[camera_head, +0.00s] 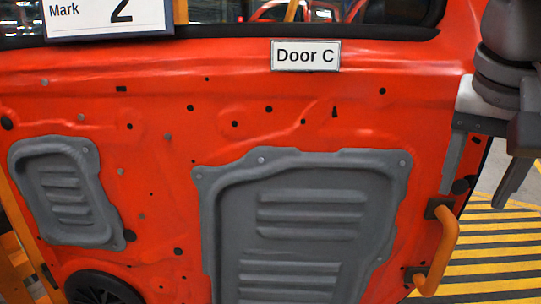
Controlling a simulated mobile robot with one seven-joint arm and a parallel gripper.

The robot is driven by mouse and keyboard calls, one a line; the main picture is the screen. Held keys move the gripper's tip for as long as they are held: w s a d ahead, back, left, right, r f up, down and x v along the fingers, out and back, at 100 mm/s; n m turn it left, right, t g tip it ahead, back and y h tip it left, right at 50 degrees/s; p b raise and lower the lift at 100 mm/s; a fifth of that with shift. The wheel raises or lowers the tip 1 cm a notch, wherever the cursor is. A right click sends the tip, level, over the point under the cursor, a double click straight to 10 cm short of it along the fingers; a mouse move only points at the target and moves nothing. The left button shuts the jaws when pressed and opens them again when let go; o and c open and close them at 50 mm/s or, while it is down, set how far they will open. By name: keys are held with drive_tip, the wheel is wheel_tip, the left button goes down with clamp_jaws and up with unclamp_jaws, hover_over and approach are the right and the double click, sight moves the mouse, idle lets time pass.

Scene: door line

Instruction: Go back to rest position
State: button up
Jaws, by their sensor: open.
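My gripper (482,178) is at the right edge of the view, pointing down, with its two fingers apart and nothing between them. It hangs in front of the right edge of a red door panel (150,95). A label reading "Door C" (306,56) is on the upper part of the door. An orange handle (440,250) is at the door's lower right, below and left of the fingers. The upper part of my arm is cut off by the frame.
The door carries a large grey panel (225,215), a smaller grey panel (65,190) and a black round part (100,288). A sign reading "Mark 2" (108,14) is at the top left. Yellow-and-black striped floor (500,250) lies to the right.

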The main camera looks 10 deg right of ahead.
drive_tip(key=w+a+f+n+t+y, duration=0.1)
drive_tip(key=a+f+n, duration=0.3)
drive_tip(key=f, duration=0.6)
drive_tip(key=a+f+n+t+y, duration=0.1)
drive_tip(key=a+f+n, duration=0.3)
drive_tip(key=a+f, duration=0.4)
drive_tip(key=shift+w+a+f+n+y, duration=0.35)
drive_tip(key=shift+f+y, duration=0.25)
drive_tip(key=shift+f, duration=0.25)
drive_tip(key=shift+d, duration=0.1)
drive_tip(key=shift+w, duration=0.1)
drive_tip(key=shift+c, duration=0.6)
drive_tip(key=shift+a, duration=0.2)
